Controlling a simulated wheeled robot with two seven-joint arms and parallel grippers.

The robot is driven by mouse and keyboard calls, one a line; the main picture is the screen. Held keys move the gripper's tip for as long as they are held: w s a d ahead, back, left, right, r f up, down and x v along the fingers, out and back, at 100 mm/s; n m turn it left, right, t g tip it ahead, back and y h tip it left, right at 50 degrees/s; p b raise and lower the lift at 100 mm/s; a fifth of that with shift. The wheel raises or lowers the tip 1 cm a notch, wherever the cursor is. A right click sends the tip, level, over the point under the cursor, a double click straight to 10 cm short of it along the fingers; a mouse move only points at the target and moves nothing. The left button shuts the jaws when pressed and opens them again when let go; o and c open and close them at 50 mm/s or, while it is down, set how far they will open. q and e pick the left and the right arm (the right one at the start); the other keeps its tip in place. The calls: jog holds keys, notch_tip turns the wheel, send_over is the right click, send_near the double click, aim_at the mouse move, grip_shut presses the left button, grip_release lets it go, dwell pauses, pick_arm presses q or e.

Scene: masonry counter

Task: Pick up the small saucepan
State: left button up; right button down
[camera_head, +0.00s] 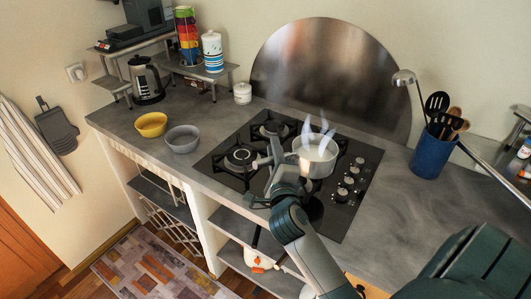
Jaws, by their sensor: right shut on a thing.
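The small saucepan (325,168) is a light metal pan with a pale content and white wisps of steam rising from it. It is at the right part of the black hob (343,223), upright; I cannot tell whether it rests on the burner or is slightly above it. My right gripper (273,158) is at the left side of the pan and shut on it, seemingly by the handle, which the gripper mostly hides. My left gripper is not in view.
A grey bowl (182,141), a yellow bowl (151,125) and a kettle (148,84) are on the left. The counter right of the hob's front is clear.

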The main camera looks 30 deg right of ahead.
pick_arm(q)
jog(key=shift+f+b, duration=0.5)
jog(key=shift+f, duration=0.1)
pick_arm(e)
jog(key=s+d+r, duration=0.4)
jog(key=s, duration=0.2)
jog(key=shift+d+r, duration=0.4)
jog(key=shift+s+r, duration=0.1)
dwell(0.4)
